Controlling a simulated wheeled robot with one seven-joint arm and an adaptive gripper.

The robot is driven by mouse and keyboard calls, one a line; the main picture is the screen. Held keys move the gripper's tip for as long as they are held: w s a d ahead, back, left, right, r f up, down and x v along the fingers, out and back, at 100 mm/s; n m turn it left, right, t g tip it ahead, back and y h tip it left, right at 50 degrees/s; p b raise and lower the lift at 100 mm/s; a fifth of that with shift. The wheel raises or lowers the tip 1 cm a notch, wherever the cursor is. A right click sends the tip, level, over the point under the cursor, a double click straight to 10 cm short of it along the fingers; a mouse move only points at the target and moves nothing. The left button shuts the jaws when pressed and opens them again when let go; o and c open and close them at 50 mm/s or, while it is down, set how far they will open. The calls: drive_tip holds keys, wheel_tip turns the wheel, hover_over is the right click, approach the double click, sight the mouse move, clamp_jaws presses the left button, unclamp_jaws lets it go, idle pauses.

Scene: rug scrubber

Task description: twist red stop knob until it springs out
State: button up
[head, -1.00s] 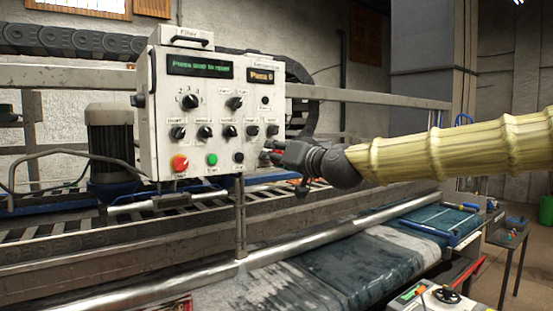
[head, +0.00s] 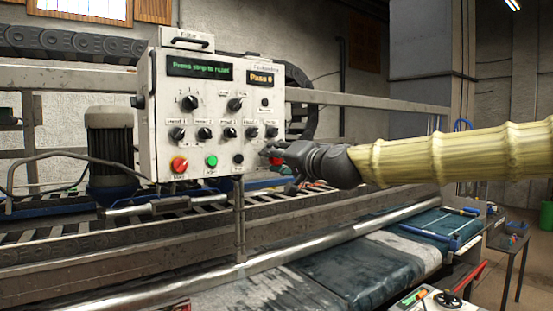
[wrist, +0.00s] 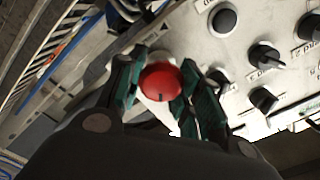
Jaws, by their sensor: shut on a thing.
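A red round stop knob (wrist: 161,82) sits between my fingers in the wrist view, with a dark mark on its face. In the head view a bit of the red knob (head: 277,161) shows at the lower right of the white control box (head: 210,108), mostly hidden by my gripper (head: 272,155). My gripper also shows in the wrist view (wrist: 158,92), its dark green finger pads on both sides of the knob. It is shut on the knob. Whether the knob is pressed in or out is hard to tell.
Another red knob (head: 180,165) and a green button (head: 211,161) sit at the box's lower left. A black button (wrist: 223,20) and several black selector knobs (wrist: 264,56) are close to my fingers. A metal rail (head: 330,240) runs below the box.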

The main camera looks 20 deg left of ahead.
drive_tip(key=o, duration=1.1)
drive_tip(key=shift+c, duration=0.2)
drive_tip(key=v, duration=1.2)
